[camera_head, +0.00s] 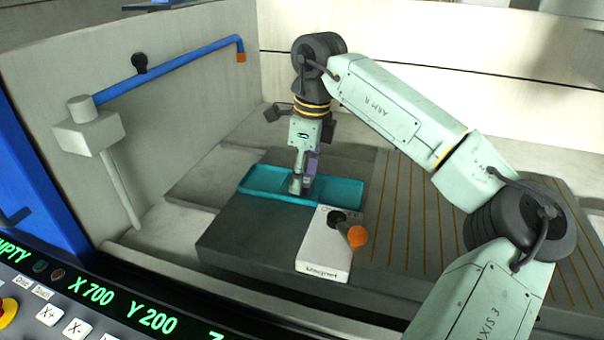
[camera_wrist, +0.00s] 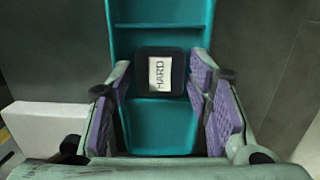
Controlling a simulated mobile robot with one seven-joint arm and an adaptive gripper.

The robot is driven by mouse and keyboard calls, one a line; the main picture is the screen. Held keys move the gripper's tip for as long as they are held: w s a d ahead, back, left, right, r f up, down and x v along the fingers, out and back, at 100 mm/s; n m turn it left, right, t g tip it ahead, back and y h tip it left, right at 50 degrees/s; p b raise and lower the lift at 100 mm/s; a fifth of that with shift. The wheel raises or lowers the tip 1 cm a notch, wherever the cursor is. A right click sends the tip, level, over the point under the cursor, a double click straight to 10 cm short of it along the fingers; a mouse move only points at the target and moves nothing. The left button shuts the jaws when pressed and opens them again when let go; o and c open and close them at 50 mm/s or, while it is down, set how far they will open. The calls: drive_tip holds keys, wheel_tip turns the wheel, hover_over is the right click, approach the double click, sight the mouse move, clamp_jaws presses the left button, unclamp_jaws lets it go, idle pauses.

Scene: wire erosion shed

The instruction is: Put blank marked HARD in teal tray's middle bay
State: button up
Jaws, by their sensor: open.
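The teal tray (camera_head: 265,181) lies on the dark block, and its bays and dividers show in the wrist view (camera_wrist: 160,128). The dark square blank (camera_wrist: 143,66) bears a white label reading HARD. It sits at the tray's middle bay, between the far divider and the near bay. Whether it rests fully on the bay floor is hard to tell. My gripper (camera_head: 303,184) points down over the tray. In the wrist view its purple-padded fingers (camera_wrist: 160,80) are open, one on each side of the blank, with gaps visible.
A white block marked Magnet (camera_head: 323,258), with an orange-knobbed lever (camera_head: 357,236), stands just in front of the tray. A grooved plate (camera_head: 430,215) lies to the right. A blue pipe (camera_head: 165,66) runs along the left wall. A control panel (camera_head: 110,305) fills the lower left.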

sight(309, 180)
wheel_tip(309, 180, up, 12)
drive_tip(key=d, duration=0.1)
drive_tip(key=shift+s+d+f, duration=0.15)
drive_tip(key=shift+s, duration=0.05)
drive_tip(key=shift+c, duration=0.2)
idle(1.1)
